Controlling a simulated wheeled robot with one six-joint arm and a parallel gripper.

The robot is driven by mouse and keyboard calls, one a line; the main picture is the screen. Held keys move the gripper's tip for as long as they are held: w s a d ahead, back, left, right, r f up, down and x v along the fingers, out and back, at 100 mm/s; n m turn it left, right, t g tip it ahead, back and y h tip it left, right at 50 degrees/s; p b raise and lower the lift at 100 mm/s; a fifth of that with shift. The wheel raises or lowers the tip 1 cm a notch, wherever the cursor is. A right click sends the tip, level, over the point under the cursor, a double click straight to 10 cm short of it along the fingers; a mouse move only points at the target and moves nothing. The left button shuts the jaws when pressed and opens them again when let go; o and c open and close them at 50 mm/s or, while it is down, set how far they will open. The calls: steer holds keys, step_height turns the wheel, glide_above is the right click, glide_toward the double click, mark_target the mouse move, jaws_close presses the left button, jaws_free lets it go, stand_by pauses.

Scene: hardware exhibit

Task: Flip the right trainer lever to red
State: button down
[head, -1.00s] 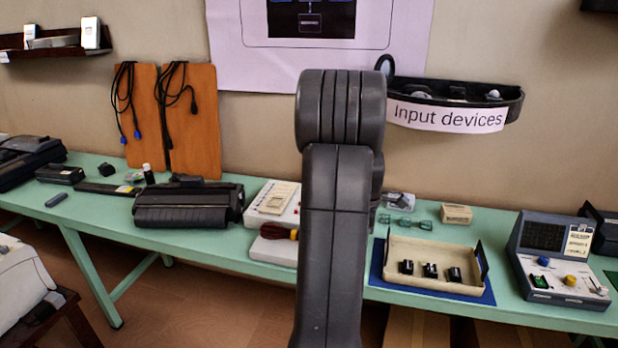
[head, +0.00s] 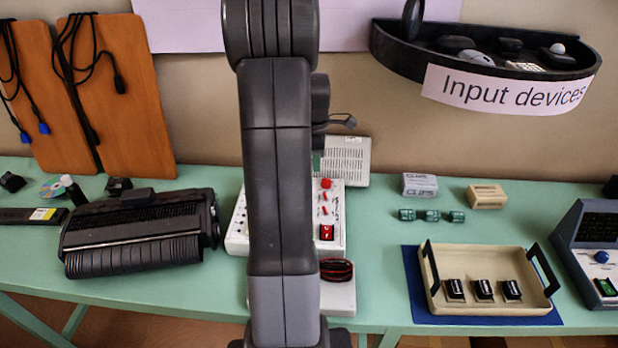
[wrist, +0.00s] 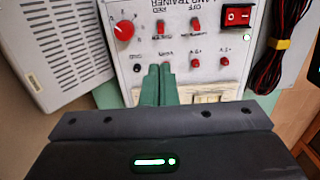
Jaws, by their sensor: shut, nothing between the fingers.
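The trainer (head: 335,245) is a white panel box on the green table, partly hidden behind my arm in the head view. In the wrist view its panel (wrist: 215,50) shows a red knob (wrist: 124,30), a left red lever (wrist: 160,27) and a right red lever (wrist: 195,28). Small red parts sit below them, and a red rocker switch (wrist: 237,17) is at the upper right. My gripper (wrist: 159,72) has green fingers shut together and empty. Its tips appear over the panel's lower middle, below the levers. I cannot tell whether they touch it.
A grey vented box (wrist: 52,48) lies beside the trainer, and a bundled red-black cable (wrist: 285,45) is on its other side. A tray (head: 490,303) with black parts stands to the right on a blue mat. A black shelf (head: 400,55) hangs on the wall above.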

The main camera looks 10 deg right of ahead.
mark_target(325, 196)
steer(key=shift+s, duration=0.2)
steer(key=f, duration=0.3)
steer(key=f+p, duration=0.1)
steer(key=f, duration=0.6)
steer(key=shift+d, duration=0.25)
steer(key=shift+d+r+y+b, duration=0.15)
steer(key=shift+d+y+b, duration=0.1)
steer(key=shift+y, duration=0.35)
steer(key=shift+d+r+y+b, duration=0.1)
steer(key=shift+d+y, duration=0.15)
steer(key=shift+y, duration=0.35)
steer(key=y+b, duration=0.1)
steer(key=b, duration=0.1)
steer(key=d+t+y+b, duration=0.1)
steer(key=y+b, duration=0.1)
steer(key=shift+s+d, duration=0.15)
steer(key=shift+r, duration=0.2)
stand_by(0.3)
steer(key=shift+r, duration=0.15)
steer(key=shift+r, duration=0.65)
